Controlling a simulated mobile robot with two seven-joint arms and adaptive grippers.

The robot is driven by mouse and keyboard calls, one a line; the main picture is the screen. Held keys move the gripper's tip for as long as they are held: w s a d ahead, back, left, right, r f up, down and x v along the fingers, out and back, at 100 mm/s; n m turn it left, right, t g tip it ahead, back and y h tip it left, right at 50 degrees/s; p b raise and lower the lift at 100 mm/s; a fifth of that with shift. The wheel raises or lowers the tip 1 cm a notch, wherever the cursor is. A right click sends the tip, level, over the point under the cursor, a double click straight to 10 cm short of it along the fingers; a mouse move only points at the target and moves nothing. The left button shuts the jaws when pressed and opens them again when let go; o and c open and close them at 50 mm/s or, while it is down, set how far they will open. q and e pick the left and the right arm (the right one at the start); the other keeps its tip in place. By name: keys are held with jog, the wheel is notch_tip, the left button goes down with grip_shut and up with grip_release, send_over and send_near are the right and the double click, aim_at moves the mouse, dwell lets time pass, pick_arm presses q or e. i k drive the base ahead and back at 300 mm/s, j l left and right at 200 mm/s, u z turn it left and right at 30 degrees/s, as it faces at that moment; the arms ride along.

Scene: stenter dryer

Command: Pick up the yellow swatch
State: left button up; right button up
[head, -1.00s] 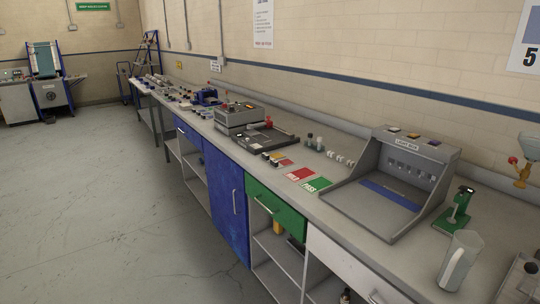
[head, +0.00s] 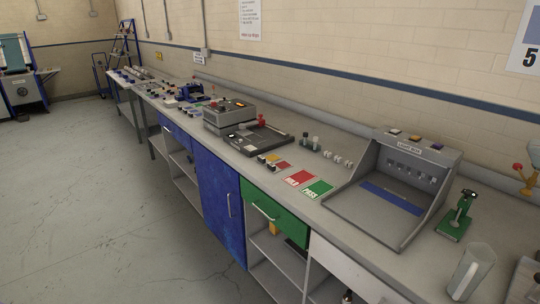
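A small yellow swatch (head: 271,157) lies flat on the grey bench top, in front of the dark flat tray of the grey machine. A small red swatch (head: 284,165) lies just to its right. Neither of my grippers shows in the head view.
The long bench (head: 340,211) runs along the wall. A red card (head: 299,179) and a green PASS card (head: 315,190) lie right of the swatches, then a light box (head: 360,213). A grey machine (head: 229,115) stands behind left. The floor (head: 110,210) left of the bench is clear.

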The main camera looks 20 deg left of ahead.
aim_at(272, 158)
jog(key=i+j+z, duration=0.1)
jog(key=j, duration=0.3)
jog(key=i+j+z, duration=0.15)
jog(key=i+j, duration=0.15)
jog(key=i+j+z, duration=0.1)
jog(key=j, duration=0.45)
jog(key=i+j+z, duration=0.1)
jog(key=j, duration=0.35)
jog(key=i+j+z, duration=0.15)
jog(key=j, duration=0.35)
jog(key=i+j+z, duration=0.1)
jog(key=j, duration=0.35)
jog(key=i+j+z, duration=0.1)
jog(key=j, duration=0.4)
jog(key=i, duration=0.1)
